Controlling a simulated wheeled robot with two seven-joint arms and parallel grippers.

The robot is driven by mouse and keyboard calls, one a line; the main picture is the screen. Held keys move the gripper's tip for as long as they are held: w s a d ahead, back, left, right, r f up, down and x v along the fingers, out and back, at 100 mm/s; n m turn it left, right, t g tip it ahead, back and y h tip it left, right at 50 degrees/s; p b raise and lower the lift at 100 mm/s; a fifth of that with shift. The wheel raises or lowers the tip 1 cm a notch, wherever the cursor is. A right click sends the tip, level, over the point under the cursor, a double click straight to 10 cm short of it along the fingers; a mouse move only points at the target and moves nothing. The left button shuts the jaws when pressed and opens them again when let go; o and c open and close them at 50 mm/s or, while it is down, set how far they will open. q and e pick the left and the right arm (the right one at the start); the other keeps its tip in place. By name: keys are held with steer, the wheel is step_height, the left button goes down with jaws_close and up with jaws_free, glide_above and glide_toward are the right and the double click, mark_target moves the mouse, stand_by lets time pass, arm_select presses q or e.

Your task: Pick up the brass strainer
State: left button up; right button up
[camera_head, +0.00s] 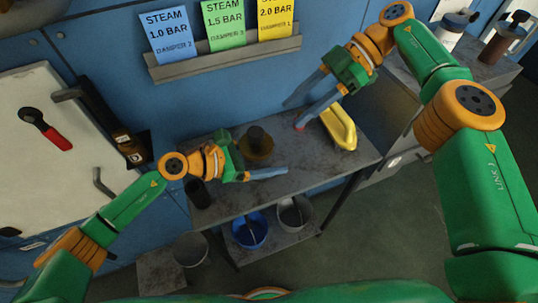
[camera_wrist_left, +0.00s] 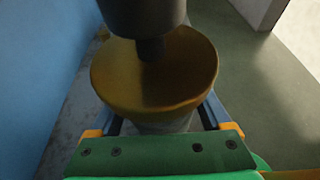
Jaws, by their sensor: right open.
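The brass strainer (camera_head: 256,149) is a round brass-coloured bowl with a dark cylindrical part on top, upright over the grey table. It also fills the middle of the left wrist view (camera_wrist_left: 155,85), where its rim hides the fingertips. My left gripper (camera_head: 265,160) reaches in from the left at the strainer; its fingers are spread, one on each side below the rim. I see no clear contact with it. My right gripper (camera_head: 293,115) is open and empty above the back right of the table, beside a yellow object (camera_head: 340,128).
A small black cup (camera_head: 200,194) stands at the table's left end. A blue bucket (camera_head: 250,230) and grey buckets (camera_head: 294,212) are below. A card rack (camera_head: 225,58) hangs on the blue wall. The table front between the strainer and the yellow object is clear.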

arm_select(q)
steer(key=c, duration=1.1)
jaws_close()
arm_select(e)
steer(key=shift+o, duration=1.3)
steer(key=o, duration=0.5)
steer(key=n, duration=0.2)
steer(key=s+a+r+n+h, duration=0.1)
steer(key=n, duration=0.2)
steer(key=s+a+n+h, duration=0.1)
steer(key=n, duration=0.1)
steer(key=shift+a+r+g, duration=0.15)
steer(key=shift+g, duration=0.15)
steer(key=shift+o, duration=0.2)
steer(key=n+t+h, duration=0.4)
steer(key=n+h, duration=0.1)
steer(key=n, duration=1.3)
glide_toward(258, 132)
steer(key=n+t, duration=0.1)
steer(key=n, duration=0.1)
steer(key=x, duration=1.1)
steer(key=shift+s+a+f, duration=0.15)
steer(key=shift+s+f, duration=0.2)
steer(key=shift+f, duration=0.05)
